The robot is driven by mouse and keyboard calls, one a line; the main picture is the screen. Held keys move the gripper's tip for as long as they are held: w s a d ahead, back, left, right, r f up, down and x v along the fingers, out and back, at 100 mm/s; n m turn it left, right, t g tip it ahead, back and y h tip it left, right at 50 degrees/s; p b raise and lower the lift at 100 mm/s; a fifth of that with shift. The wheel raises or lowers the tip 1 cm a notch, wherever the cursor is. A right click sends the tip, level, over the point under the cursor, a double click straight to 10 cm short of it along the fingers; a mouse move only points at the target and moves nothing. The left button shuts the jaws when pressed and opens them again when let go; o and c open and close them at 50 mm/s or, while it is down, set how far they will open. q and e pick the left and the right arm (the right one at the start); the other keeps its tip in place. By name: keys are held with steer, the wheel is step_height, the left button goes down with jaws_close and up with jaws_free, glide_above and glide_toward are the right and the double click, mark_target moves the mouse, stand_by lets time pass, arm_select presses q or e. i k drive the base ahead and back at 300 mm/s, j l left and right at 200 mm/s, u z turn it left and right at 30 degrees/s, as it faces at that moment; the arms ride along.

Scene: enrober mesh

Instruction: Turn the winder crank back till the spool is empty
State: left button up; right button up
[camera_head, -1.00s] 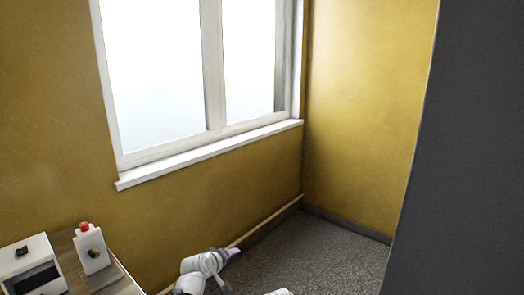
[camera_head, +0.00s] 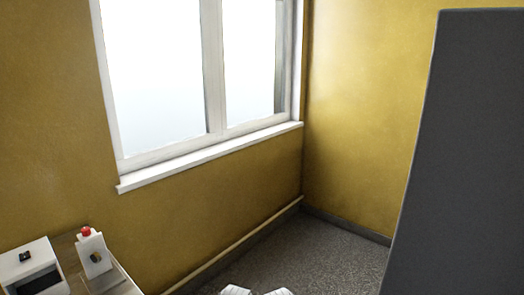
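No winder, crank or spool shows in the head view. Only two small white parts of my own arms show at the bottom edge. Neither gripper's fingers are in the frame, so what they hold is hidden.
A tall dark grey panel (camera_head: 460,160) fills the right side. Grey floor (camera_head: 310,258) lies clear below the window (camera_head: 160,80).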

mark_target(94, 259)
steer(key=u, duration=1.3)
steer(key=j+z, duration=0.2)
steer(key=z, duration=0.25)
steer(key=j+z, duration=0.15)
steer(key=z, duration=0.25)
steer(key=j+z, duration=0.2)
steer(key=z, duration=0.25)
steer(key=k+l, duration=0.05)
